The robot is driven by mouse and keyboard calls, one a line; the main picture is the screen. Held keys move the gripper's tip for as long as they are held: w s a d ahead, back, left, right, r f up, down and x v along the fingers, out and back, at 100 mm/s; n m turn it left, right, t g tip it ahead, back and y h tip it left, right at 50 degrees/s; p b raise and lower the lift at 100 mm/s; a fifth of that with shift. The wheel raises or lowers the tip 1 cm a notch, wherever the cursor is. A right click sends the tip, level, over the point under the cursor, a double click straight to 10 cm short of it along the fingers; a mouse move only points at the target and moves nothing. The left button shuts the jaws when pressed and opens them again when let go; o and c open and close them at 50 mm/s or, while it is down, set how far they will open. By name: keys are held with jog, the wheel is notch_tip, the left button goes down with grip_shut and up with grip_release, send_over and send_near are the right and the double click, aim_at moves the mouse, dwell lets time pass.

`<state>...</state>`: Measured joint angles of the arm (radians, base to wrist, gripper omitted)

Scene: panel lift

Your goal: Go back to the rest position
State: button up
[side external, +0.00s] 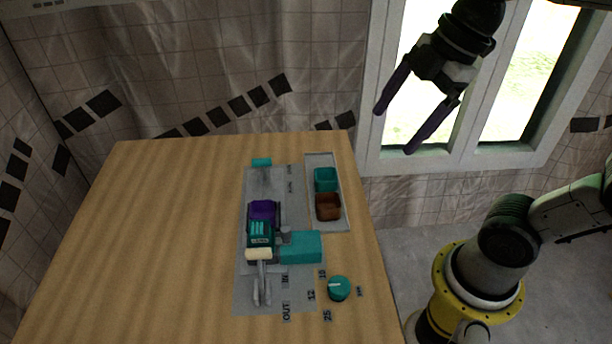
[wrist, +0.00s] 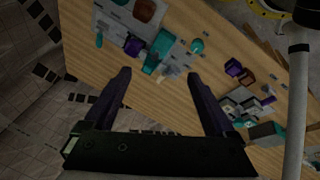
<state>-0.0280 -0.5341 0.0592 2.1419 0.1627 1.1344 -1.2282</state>
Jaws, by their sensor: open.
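My gripper (side external: 418,127) hangs high at the upper right of the side external view, in front of the window. Its two dark fingers are spread apart with nothing between them. In the wrist view the open fingers (wrist: 160,88) point toward the table, well clear of it. On the table in the side external view is a grey panel (side external: 246,290) with a purple block (side external: 263,212), a teal block (side external: 301,246), a lever with a cream handle (side external: 259,254) and a teal knob (side external: 339,288). The knob has number marks around it.
A wooden table (side external: 160,230) bears the panel. A grey tray (side external: 313,163) holds a teal bin (side external: 326,179) and a brown bin (side external: 328,207). The wrist view also shows a second cluster of purple and teal parts (wrist: 235,70) on the table. The air around my gripper is clear.

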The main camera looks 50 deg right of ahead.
jog(key=s+d+f+m+t+h, duration=0.1)
jog(key=s+d+f+m, duration=0.2)
jog(key=m, duration=1)
notch_tip(320, 180, down, 3)
jog(key=shift+s+d+m+t+h, duration=0.4)
jog(key=shift+s, duration=0.5)
